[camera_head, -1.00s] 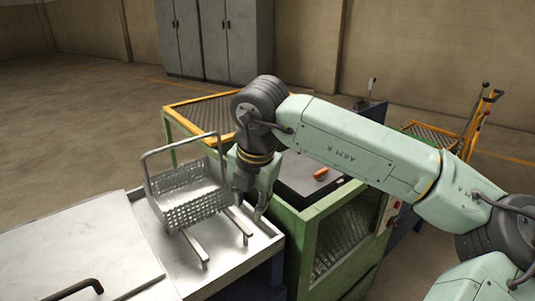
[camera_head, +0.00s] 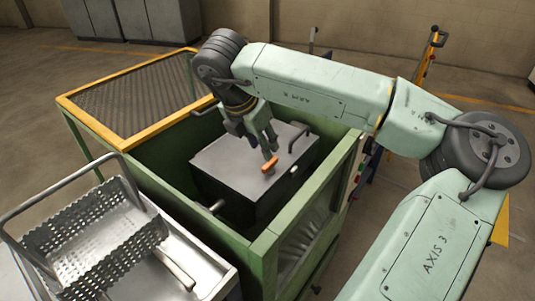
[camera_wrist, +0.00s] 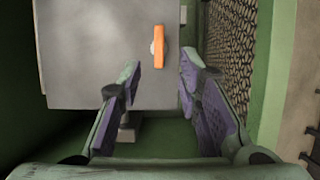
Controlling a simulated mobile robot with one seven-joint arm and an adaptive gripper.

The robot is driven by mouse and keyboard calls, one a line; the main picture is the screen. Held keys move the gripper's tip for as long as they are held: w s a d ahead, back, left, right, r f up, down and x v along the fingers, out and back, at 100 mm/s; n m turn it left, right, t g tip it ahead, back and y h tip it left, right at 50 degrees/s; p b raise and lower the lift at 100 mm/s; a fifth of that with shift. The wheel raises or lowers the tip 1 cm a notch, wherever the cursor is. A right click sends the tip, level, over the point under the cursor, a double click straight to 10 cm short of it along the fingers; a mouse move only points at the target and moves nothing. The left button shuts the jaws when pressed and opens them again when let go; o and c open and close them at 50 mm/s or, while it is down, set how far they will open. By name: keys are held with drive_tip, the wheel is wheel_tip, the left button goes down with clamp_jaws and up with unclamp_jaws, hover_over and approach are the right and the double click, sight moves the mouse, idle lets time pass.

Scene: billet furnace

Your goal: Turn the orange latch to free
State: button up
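The orange latch (camera_head: 270,166) is a short bar on the top of a dark grey box (camera_head: 226,158) near its front edge. It also shows in the wrist view as an orange bar (camera_wrist: 159,47), upright in the picture, with a small pale part at its left side. My gripper (camera_head: 268,150) is over the box, close to the latch. In the wrist view my gripper (camera_wrist: 160,72) has its two fingers apart, with nothing between the pads. The latch lies just beyond the fingertips, in line with the gap. I cannot tell whether a finger touches it.
The box sits inside a green-walled cabinet (camera_head: 160,158) with a yellow-edged mesh panel (camera_head: 130,103). A dark handle (camera_head: 300,135) rises from the box top at the right. A perforated metal basket (camera_head: 85,235) stands on a metal tray (camera_head: 205,262) at the lower left.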

sight(270, 163)
drive_tip(key=p+x, duration=0.1)
drive_tip(key=x, duration=0.6)
drive_tip(key=shift+w+f+p, duration=0.1)
drive_tip(key=shift+f+p, duration=0.25)
drive_tip(key=shift+p, duration=0.05)
drive_tip(key=shift+c, duration=0.2)
clamp_jaws()
